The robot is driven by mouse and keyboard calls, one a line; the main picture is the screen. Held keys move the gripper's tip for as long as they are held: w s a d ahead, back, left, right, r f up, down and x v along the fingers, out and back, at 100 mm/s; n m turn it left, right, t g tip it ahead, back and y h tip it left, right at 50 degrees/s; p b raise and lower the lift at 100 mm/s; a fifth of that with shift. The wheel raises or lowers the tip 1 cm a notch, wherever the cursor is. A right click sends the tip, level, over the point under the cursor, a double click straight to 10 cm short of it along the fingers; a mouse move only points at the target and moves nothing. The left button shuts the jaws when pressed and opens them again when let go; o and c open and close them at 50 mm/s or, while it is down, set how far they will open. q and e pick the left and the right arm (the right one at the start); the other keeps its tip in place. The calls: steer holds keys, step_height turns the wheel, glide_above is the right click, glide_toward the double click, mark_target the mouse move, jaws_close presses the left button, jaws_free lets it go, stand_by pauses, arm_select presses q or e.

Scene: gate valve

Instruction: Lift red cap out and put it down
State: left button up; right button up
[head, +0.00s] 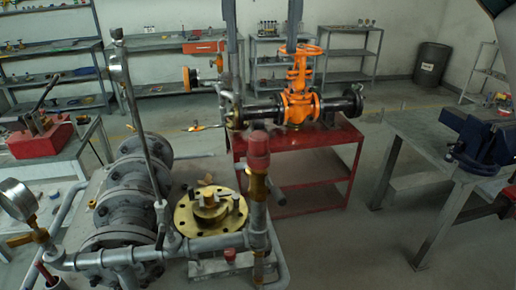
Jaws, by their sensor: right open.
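My right gripper (486,209) shows only in part as a dark shape at the right edge, below the vise. It is open, well to the right of the red cap and apart from it. My left gripper is not in view.
Grey pipework with a gauge (16,199) and a tall thin rod stand left of the cap. The brass flange (208,211) lies beside it. Behind is a red table (300,145) with an orange valve (299,105). A blue vise (482,140) is on the right bench. Floor between is clear.

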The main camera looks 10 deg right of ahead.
steer(key=shift+f, duration=0.7)
steer(key=p, duration=0.2)
glide_above(261, 134)
step_height(261, 134, down, 7)
steer(key=shift+r, duration=0.1)
step_height(261, 134, down, 4)
steer(key=shift+r+p, duration=0.25)
steer(key=shift+p, duration=0.3)
steer(key=shift+f, duration=0.3)
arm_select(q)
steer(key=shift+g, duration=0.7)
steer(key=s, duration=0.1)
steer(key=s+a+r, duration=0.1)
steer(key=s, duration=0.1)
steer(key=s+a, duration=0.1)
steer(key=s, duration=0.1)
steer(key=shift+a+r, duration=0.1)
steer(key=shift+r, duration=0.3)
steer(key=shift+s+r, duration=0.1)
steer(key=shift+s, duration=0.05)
